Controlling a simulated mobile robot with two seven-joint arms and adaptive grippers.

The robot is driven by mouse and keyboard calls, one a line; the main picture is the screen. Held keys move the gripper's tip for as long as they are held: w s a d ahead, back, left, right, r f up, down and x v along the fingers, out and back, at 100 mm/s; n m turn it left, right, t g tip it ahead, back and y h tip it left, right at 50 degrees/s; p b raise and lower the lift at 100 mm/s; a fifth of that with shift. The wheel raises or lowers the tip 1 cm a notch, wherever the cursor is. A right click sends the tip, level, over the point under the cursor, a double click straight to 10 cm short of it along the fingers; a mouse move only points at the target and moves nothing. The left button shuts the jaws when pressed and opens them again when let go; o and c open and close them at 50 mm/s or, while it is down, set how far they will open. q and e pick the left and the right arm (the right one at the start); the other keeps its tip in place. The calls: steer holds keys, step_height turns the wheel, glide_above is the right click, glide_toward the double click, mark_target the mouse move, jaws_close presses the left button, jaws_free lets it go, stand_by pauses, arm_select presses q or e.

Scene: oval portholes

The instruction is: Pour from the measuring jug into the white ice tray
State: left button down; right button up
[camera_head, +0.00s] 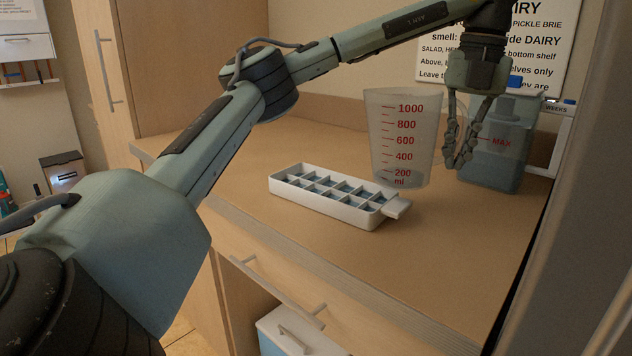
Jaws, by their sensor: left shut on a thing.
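The measuring jug (400,135) is translucent with red markings up to 1000. It stands nearly upright just behind the right end of the white ice tray (341,209). I cannot tell whether its base touches the counter. My left gripper (459,160) points down on the jug's right side and is shut on its handle, which the fingers mostly hide. The tray lies flat on the counter, with two rows of bluish compartments and a tab at its right end. Whether the compartments hold liquid is unclear. My right gripper is out of view.
A translucent blue container (507,150) marked MAX stands right behind my left gripper. The wooden counter (460,240) is clear in front of the tray. A tall cabinet (170,60) stands at back left.

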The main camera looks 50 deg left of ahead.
mark_target(466, 111)
arm_select(q)
steer(key=shift+w+d, duration=0.1)
step_height(466, 111, up, 5)
steer(key=shift+r, duration=0.3)
